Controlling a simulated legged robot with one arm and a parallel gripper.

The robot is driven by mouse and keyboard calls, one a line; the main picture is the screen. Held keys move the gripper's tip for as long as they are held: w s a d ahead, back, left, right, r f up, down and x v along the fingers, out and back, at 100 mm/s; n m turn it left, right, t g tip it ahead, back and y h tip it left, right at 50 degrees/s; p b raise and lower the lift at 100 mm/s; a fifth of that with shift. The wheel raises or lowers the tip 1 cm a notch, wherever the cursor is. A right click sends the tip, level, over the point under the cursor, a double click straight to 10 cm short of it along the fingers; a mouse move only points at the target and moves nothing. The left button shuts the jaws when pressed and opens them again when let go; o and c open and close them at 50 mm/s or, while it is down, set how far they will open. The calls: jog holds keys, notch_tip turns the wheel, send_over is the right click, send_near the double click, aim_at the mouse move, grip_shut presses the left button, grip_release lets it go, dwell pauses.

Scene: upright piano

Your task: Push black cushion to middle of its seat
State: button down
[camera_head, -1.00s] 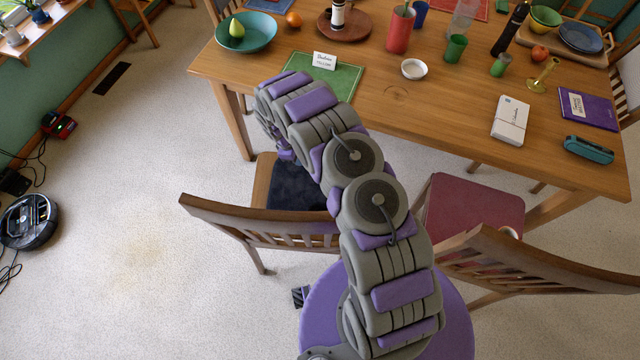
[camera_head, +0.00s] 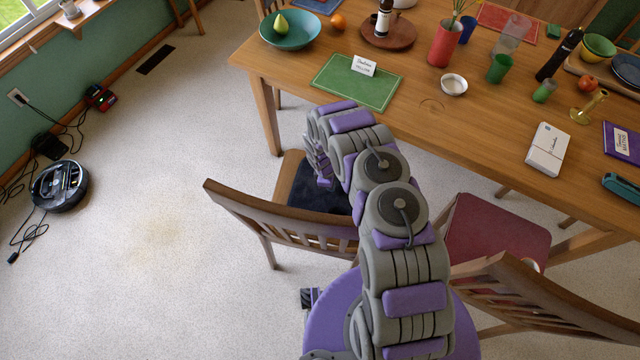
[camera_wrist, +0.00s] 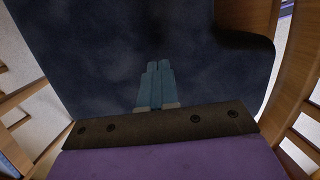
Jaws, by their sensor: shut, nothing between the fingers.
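The black cushion (camera_head: 312,192) lies on the wooden seat (camera_head: 285,176) of the left chair. A strip of bare wood shows at the seat's left; my arm hides the cushion's right part. In the wrist view the dark cushion (camera_wrist: 100,60) fills most of the picture, with a dark shadow at its upper right. My gripper (camera_wrist: 160,66) has its two blue-grey fingers together, empty, over the cushion. I cannot tell whether the tips touch it. In the head view my arm's end hangs down over the seat.
The chair's slatted back (camera_head: 275,225) stands on the near side. A second chair with a red seat (camera_head: 490,238) is to the right. The wooden table (camera_head: 415,105) stands beyond both. Open carpet lies left, with a robot vacuum (camera_head: 60,186) and cables.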

aim_at(344, 194)
jog(key=d, duration=0.2)
jog(key=s+d+b, duration=0.1)
jog(key=d, duration=0.1)
jog(key=shift+s+d, duration=0.2)
jog(key=shift+d, duration=0.1)
jog(key=shift+s+d+f, duration=0.1)
jog(key=shift+f, duration=0.2)
jog(key=shift+f+b, duration=0.25)
jog(key=shift+b, duration=0.1)
jog(key=shift+f, duration=0.1)
